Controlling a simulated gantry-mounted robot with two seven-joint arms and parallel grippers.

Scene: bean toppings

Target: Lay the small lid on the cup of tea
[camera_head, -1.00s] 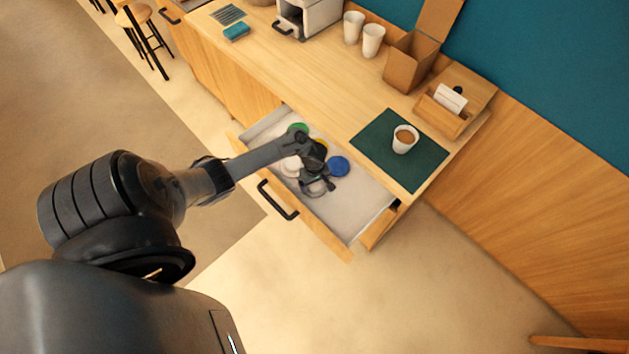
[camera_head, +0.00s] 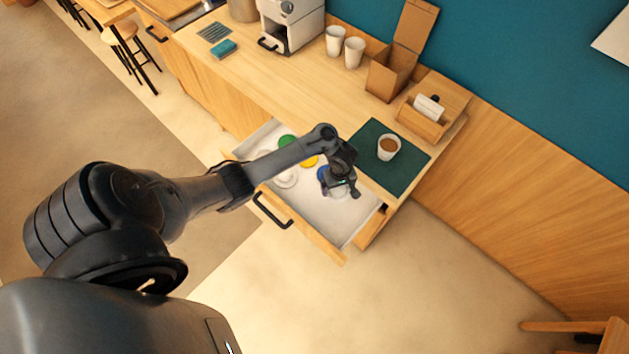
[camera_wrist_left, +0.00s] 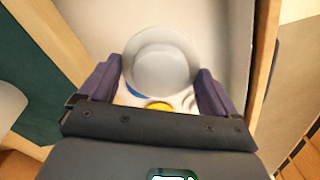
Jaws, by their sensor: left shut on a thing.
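The cup of tea (camera_head: 388,149), white with brown liquid, stands upright and uncovered on a dark green mat (camera_head: 408,178). My left gripper (camera_head: 345,190) is over the right part of the open drawer, to the left of and below the cup in the head view. In the left wrist view it (camera_wrist_left: 160,82) is shut on a round, pale, translucent lid (camera_wrist_left: 162,65) between its two fingers. The lid appears above the drawer floor; the exact gap cannot be told. My right gripper is not in view.
The open drawer (camera_head: 328,222) holds several lids, among them a green one (camera_head: 287,142), a yellow one (camera_head: 309,161) and a pale one (camera_head: 285,178). A brown box (camera_head: 391,75) and a wooden holder (camera_head: 424,122) stand behind the mat. Two white cups stand farther left.

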